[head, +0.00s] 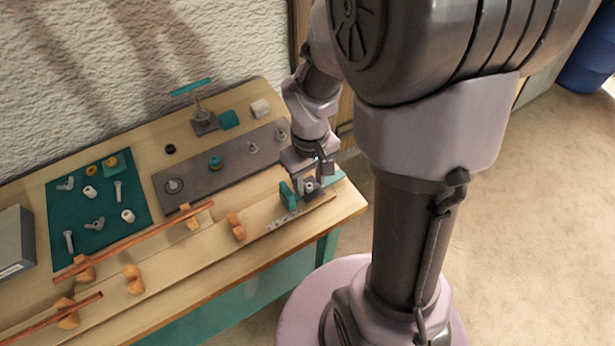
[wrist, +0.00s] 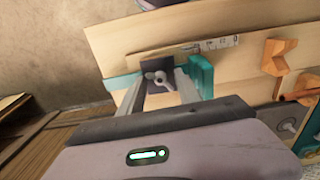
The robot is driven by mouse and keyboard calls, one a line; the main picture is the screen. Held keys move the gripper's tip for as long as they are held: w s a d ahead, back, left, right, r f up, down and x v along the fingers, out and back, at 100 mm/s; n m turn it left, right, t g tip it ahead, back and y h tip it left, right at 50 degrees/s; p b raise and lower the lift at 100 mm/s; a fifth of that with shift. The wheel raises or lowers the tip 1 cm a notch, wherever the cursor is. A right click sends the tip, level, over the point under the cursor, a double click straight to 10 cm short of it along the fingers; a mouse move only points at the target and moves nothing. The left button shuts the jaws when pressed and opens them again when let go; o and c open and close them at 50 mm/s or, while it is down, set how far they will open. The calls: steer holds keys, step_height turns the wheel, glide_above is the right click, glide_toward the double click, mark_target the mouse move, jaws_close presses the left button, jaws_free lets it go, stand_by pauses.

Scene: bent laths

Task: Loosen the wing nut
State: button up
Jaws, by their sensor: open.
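In the wrist view a small grey wing nut (wrist: 158,77) sits on a dark block (wrist: 156,63) at the table's edge. My gripper (wrist: 160,84) is open, with one finger on each side of the wing nut. I cannot tell whether either finger touches it. A teal block (wrist: 201,76) stands just right of the right finger. In the head view my gripper (head: 309,182) is at the right end of the table, beside the teal block (head: 288,195). The wing nut is too small there to make out clearly.
The wooden table (head: 255,262) carries a teal mat (head: 105,208) with loose hardware, a grey plate (head: 235,157) with several fittings, and long wooden laths (head: 140,238) on orange blocks. A scale strip (head: 290,218) lies near the gripper.

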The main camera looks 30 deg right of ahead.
mark_target(309, 185)
jaws_close()
steer(key=m, duration=0.5)
jaws_free()
step_height(309, 185, up, 18)
steer(key=p, duration=0.7)
steer(key=shift+f+p, duration=0.25)
steer(key=shift+p, duration=0.1)
